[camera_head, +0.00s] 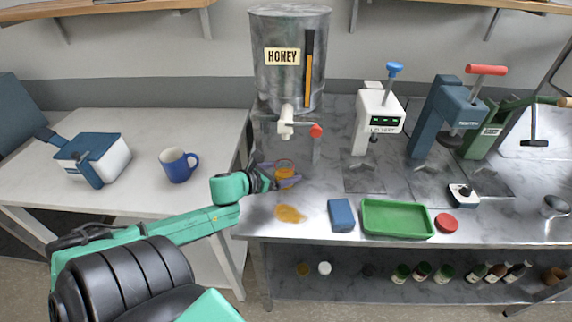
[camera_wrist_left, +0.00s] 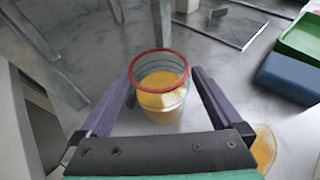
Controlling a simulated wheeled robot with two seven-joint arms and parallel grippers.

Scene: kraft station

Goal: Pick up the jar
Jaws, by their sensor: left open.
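The jar (camera_head: 285,169) is clear glass with an orange-red rim and holds some golden honey. It stands on the metal bench below the honey tank's spout. My left gripper (camera_head: 275,176) is at the jar, its arm coming in from the left. In the left wrist view the jar (camera_wrist_left: 160,88) stands upright between the two purple fingers (camera_wrist_left: 162,92), which are open with small gaps to its sides. My right gripper is not in view.
A honey tank (camera_head: 291,70) with a white spout (camera_head: 286,122) stands above and behind the jar. A honey puddle (camera_head: 290,214), a blue sponge (camera_head: 341,215) and a green tray (camera_head: 397,218) lie nearer the bench's front. A blue mug (camera_head: 178,165) stands on the left table.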

